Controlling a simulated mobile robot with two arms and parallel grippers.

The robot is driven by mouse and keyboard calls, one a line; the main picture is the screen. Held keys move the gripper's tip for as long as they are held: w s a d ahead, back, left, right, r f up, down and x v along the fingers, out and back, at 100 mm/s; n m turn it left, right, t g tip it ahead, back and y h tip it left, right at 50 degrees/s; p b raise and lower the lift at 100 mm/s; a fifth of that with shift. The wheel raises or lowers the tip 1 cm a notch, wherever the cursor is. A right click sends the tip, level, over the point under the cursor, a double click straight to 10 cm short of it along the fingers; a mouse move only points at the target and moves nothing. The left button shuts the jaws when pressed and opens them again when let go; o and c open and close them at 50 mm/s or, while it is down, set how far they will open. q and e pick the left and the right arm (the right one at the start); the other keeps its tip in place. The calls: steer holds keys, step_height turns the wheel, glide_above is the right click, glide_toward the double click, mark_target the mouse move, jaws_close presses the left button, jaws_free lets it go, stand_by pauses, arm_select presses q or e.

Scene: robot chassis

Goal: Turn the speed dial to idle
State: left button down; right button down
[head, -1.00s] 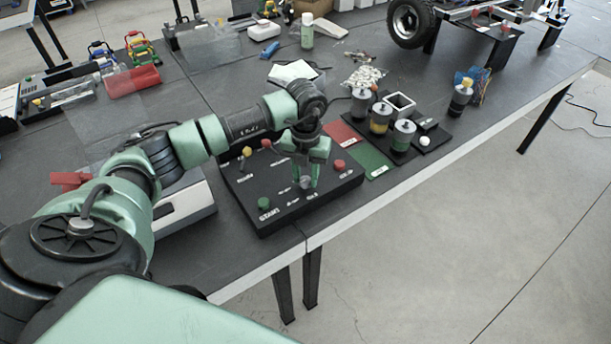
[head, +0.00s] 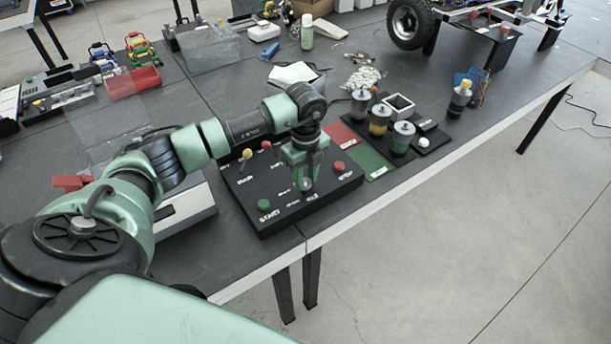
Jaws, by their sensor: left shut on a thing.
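The black control panel (head: 262,222) lies on the table near its front edge. It has a green start button (head: 264,205) at the front left, a red button (head: 339,167) at the right, and yellow (head: 247,154) and red (head: 266,145) knobs at the back. The grey speed dial (head: 306,184) sits near the panel's front middle, with white labels around it. My left gripper (head: 307,179) points down over the dial and is shut on it. Its fingers hide part of the dial, and I cannot read the dial's pointer. My right gripper is not in view.
Red and green mats (head: 371,164) lie right of the panel. Several canisters (head: 403,138) stand on a black tray beyond them. A grey-white box (head: 186,212) sits left of the panel under my arm. The table's front edge is close to the panel.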

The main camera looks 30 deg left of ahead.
mark_target(305, 181)
arm_select(q)
steer(key=n, duration=0.3)
steer(key=n+p, duration=0.1)
steer(key=n, duration=0.2)
steer(key=shift+w+a+r+n+p, duration=0.1)
steer(key=shift+w+r+n+p, duration=0.05)
steer(key=shift+n+p, duration=0.2)
stand_by(0.5)
steer(key=c, duration=1.1)
jaws_free()
steer(key=shift+o, duration=0.2)
step_height(305, 181, up, 8)
steer(key=shift+f+b, duration=0.15)
steer(key=shift+b, duration=0.65)
